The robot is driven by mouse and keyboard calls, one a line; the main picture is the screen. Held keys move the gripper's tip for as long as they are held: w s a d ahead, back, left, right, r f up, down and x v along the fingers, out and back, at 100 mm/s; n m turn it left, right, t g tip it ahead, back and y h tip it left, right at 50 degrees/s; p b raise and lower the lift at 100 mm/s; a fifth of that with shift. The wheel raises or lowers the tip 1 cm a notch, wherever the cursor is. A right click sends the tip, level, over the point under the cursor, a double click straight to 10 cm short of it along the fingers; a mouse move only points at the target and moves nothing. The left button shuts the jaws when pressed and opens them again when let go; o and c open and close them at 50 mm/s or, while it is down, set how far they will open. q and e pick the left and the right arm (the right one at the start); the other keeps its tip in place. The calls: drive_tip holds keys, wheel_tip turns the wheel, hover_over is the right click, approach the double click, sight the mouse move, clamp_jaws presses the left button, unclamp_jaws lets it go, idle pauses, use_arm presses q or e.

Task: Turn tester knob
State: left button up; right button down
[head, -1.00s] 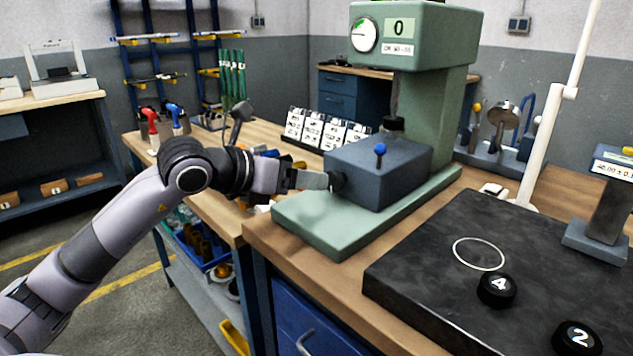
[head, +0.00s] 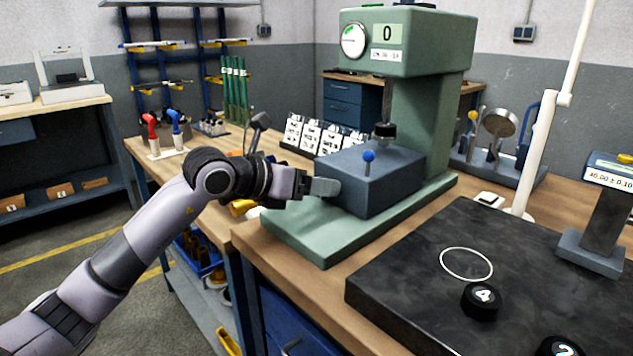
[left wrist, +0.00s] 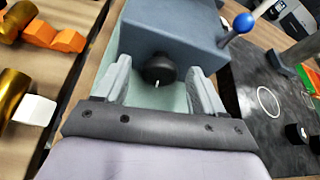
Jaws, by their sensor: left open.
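The tester (head: 408,110) is a green press-like machine with a round dial and a display reading 0. A blue-grey block (head: 385,185) with a blue-ball lever (head: 369,157) sits on its green base. In the left wrist view, the black round knob (left wrist: 158,69) with a white mark sticks out of the block's near side. My left gripper (head: 324,187) is open at that side of the block. Its fingers stand on both sides of the knob, with a gap visible to each. In the head view the fingers hide the knob. My right gripper is out of view.
A dark plate (head: 420,270) with a white ring and black pucks marked 4 and 2 lies to the right. A row of white cards (head: 318,136) stands behind my left gripper. In the left wrist view, orange blocks (left wrist: 55,37) and brass cylinders lie at the left.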

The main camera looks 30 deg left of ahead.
use_arm(q)
drive_tip(key=shift+w+d+f, duration=0.2)
drive_tip(key=shift+w+f, duration=0.05)
drive_tip(key=shift+w, duration=0.25)
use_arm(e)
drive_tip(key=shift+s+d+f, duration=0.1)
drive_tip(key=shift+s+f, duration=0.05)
use_arm(q)
drive_tip(key=c, duration=1)
drive_tip(key=shift+d+f+m+y+b, duration=0.15)
drive_tip(key=shift+m+y+b, duration=0.35)
drive_tip(key=shift+m+b, duration=0.3)
drive_tip(key=shift+s+m+t+y+b, duration=0.1)
drive_tip(key=shift+m+t+y+b, duration=0.2)
drive_tip(key=shift+b, duration=0.25)
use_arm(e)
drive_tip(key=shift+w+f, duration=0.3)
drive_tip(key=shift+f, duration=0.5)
use_arm(q)
drive_tip(key=o, duration=1)
